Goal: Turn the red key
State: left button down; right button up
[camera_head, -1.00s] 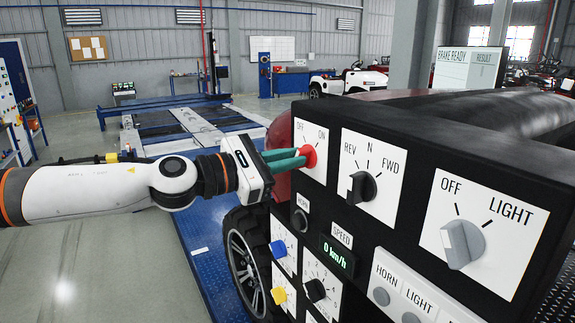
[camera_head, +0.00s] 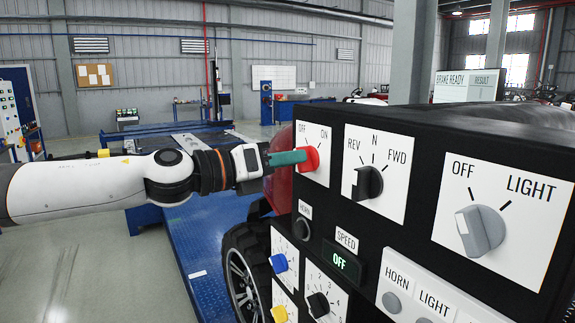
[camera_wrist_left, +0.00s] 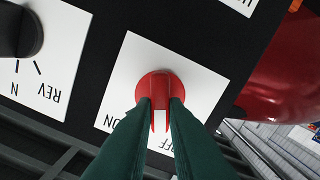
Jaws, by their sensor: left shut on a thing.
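The red key (camera_head: 311,159) sits on a white OFF/ON plate (camera_head: 318,177) at the upper left of the black panel. My left gripper (camera_head: 300,157) comes in from the left, with its green fingers shut on the key. In the left wrist view the red key (camera_wrist_left: 160,90) is between the two fingertips (camera_wrist_left: 160,104), which touch it on both sides. The plate (camera_wrist_left: 190,75) lies behind it, its lettering upside down and partly covered by the fingers. The speed display (camera_head: 343,263) reads OFF. My right gripper is not in view.
To the key's right are the black REV/N/FWD knob (camera_head: 367,183) and the grey light knob (camera_head: 480,230). Blue and yellow knobs are below. A tyre (camera_head: 247,265) stands under the panel's left side. A screen (camera_head: 468,86) behind reads BRAKE READY. Open floor lies left.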

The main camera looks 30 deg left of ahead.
pick_arm(q)
jog(key=shift+f+n, duration=0.1)
jog(key=shift+n, duration=0.9)
jog(key=c, duration=1.4)
grip_release()
jog(key=shift+w, duration=0.1)
jog(key=shift+c, duration=0.2)
jog(key=b+v, duration=0.4)
jog(key=v, duration=0.8)
